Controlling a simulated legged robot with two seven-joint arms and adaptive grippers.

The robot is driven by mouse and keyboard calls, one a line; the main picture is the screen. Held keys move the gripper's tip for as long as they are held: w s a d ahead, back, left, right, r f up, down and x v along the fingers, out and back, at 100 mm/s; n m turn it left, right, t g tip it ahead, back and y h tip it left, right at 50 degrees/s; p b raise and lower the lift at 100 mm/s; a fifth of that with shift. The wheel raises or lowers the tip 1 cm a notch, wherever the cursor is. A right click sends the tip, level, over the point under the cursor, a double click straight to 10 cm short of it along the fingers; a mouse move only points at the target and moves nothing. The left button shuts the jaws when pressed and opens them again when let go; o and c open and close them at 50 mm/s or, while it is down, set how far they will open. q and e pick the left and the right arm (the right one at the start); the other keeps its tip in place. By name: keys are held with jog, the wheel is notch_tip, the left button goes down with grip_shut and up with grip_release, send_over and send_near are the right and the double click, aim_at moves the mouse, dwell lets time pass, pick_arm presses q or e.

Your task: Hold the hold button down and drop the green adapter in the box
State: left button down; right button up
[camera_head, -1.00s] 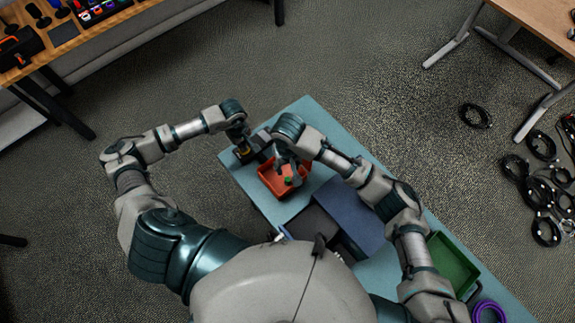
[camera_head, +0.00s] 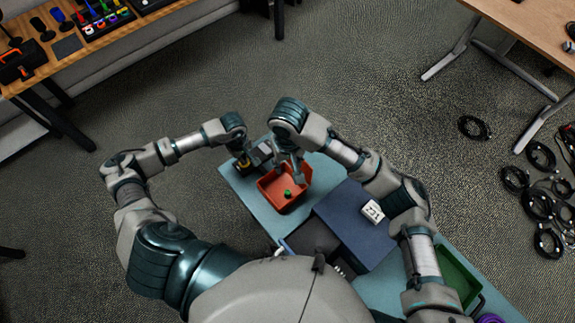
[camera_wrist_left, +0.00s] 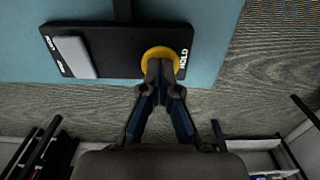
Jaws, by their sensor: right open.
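The green adapter (camera_head: 288,193) lies inside the orange-red box (camera_head: 262,196) on the teal table. My right gripper (camera_head: 298,178) is open, above the box near its right side, and apart from the adapter. The yellow hold button (camera_wrist_left: 158,53) sits at the right end of a black panel (camera_wrist_left: 115,34), beside the word HOLD. My left gripper (camera_wrist_left: 162,66) has its fingertips together at the button and appears to touch it; how far the button is pressed I cannot tell. In the head view my left gripper (camera_head: 243,163) is at the left end of the table.
A blue box (camera_head: 345,222) with a white panel with dark marks (camera_head: 373,211) stands right of the orange-red box. A green tray (camera_head: 457,278) and a purple coil (camera_head: 490,319) are at lower right. Black cables (camera_head: 540,200) lie on the floor at right.

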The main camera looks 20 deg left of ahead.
dwell(0.4)
pick_arm(q)
notch_tip(320, 180, up, 9)
dwell(1.1)
dwell(0.5)
